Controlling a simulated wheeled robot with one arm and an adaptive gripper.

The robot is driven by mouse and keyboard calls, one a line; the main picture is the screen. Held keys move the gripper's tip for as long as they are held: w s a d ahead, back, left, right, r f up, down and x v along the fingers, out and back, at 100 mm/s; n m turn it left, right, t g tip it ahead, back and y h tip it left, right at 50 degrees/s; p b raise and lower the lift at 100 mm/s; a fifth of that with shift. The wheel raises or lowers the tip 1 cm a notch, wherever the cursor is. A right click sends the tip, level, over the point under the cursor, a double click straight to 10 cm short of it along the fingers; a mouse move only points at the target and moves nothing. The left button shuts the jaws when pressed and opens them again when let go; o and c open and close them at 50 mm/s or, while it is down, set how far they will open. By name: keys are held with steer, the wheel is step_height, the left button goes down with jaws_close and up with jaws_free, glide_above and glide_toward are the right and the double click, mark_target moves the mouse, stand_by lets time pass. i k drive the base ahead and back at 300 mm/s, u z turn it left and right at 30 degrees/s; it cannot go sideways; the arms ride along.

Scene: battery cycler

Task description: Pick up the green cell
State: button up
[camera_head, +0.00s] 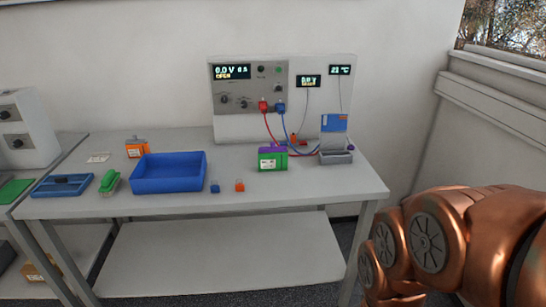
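The green cell (272,162) is a small boxy block with a white label on its front. It stands upright near the back of the white table, right of the middle. A purple part (272,149) sits at its top; I cannot tell if it belongs to the cell. Red and blue leads pass close behind it, and I cannot tell if they touch it. My copper-coloured arm links fill the lower right. My gripper is out of view.
The white table (290,197) has a clear front strip. A blue bin (169,174) stands left of the cell, with small blue (215,188) and orange (239,187) pieces between. A grey holder (337,157) stands right, the cycler panel (249,88) behind. An orange block (136,147) stands back left.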

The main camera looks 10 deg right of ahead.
mark_target(278, 162)
steer(key=k, duration=0.65)
steer(key=z, duration=0.3)
steer(key=i, duration=1.4)
steer(key=u, duration=1.4)
steer(key=i, duration=0.85)
steer(key=u, duration=0.15)
